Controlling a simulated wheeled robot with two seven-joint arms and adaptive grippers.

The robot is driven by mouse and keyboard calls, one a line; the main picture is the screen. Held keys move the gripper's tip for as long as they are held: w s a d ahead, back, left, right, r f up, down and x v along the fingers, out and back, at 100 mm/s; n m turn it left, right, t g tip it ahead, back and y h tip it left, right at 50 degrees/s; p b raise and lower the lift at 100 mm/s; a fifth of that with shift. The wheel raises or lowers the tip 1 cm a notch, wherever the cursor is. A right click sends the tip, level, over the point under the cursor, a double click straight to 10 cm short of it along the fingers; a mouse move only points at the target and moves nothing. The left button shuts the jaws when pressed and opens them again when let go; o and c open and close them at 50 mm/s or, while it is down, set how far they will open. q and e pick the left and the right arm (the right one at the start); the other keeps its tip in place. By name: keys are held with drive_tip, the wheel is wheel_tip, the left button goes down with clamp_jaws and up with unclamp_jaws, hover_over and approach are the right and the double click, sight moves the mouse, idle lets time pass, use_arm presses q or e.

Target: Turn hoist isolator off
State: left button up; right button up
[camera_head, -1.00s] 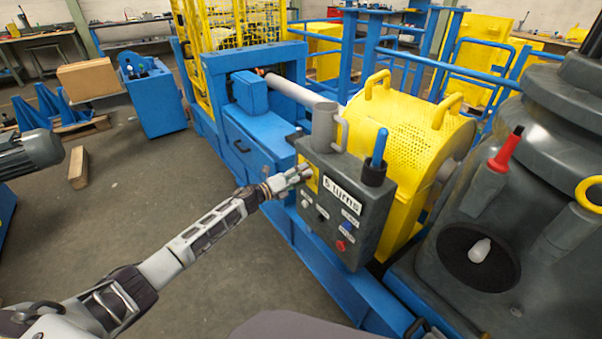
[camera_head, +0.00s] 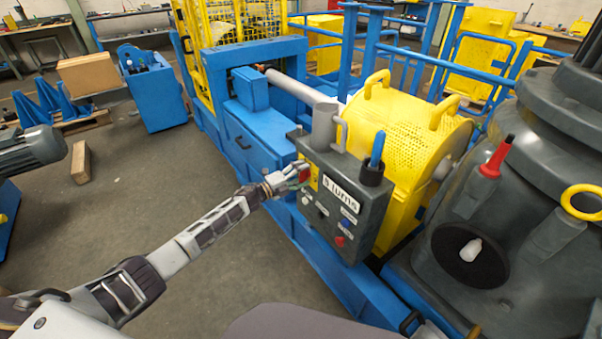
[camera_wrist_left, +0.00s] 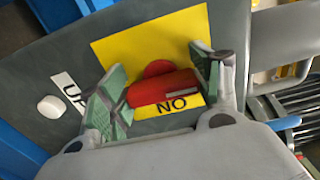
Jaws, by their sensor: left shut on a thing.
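The hoist isolator is a red rotary handle (camera_wrist_left: 165,88) on a yellow plate (camera_wrist_left: 130,48) in the left wrist view. Lettering on the plate below the handle reads "NO" in that view. My left gripper (camera_wrist_left: 160,70) has one green-padded finger on each side of the handle and is shut on it. In the head view my left gripper (camera_head: 299,175) is at the upper left of the grey control box (camera_head: 335,225), with a bit of red showing at its fingers. My right gripper is not in view.
The floor left of the blue frame is clear around my arm.

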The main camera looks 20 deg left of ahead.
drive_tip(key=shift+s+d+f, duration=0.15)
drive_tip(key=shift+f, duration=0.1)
use_arm(q)
drive_tip(key=o, duration=1)
drive_tip(key=shift+v, duration=6)
drive_tip(key=shift+n, duration=0.4)
